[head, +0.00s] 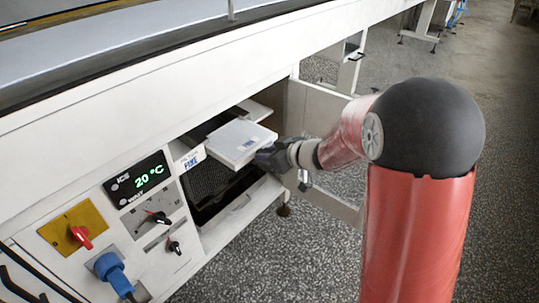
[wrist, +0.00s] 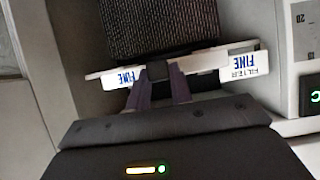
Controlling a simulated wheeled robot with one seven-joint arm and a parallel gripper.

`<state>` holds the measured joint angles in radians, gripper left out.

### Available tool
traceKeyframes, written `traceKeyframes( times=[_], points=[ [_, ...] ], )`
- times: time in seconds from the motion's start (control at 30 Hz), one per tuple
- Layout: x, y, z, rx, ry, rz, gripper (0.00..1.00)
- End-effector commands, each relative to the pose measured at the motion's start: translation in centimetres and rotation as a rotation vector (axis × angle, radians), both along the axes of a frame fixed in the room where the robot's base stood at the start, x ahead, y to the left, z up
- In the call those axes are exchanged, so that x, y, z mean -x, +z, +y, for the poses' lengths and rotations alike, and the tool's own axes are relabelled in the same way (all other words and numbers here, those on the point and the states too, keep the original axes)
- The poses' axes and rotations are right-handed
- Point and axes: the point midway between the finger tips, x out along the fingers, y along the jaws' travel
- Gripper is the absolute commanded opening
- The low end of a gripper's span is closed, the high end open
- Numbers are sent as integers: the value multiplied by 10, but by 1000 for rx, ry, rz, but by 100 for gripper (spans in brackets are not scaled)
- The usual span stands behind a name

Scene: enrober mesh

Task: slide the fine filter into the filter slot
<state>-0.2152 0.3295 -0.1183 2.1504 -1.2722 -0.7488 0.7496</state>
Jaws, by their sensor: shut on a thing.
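The fine filter (head: 238,141) is a flat white panel with a small blue label on its front edge. My gripper (head: 266,157) is shut on that front edge, at the mouth of the open bay under the machine. In the wrist view the filter's white edge (wrist: 102,77) carries the word FINE, and my gripper's fingers (wrist: 160,76) close on its middle. The filter slot's plate (head: 191,160) reads FILTER FINE and is on the machine front, left of the filter; it also shows in the wrist view (wrist: 242,68). I cannot tell how far the filter is inside.
A dark mesh block (head: 208,184) sits in the bay below the filter; its ribbed face shows in the wrist view (wrist: 160,25). An open white door (head: 332,203) hangs right of the bay. The control panel (head: 150,181), with display and knobs, is on the left.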

Motion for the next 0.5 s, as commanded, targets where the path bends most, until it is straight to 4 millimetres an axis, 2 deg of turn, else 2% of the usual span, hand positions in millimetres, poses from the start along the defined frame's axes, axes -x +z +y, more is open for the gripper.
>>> traceKeyframes(
  times=[0.5],
  points=[
    [-8,0,11,-1,2,0,0]
  ],
)
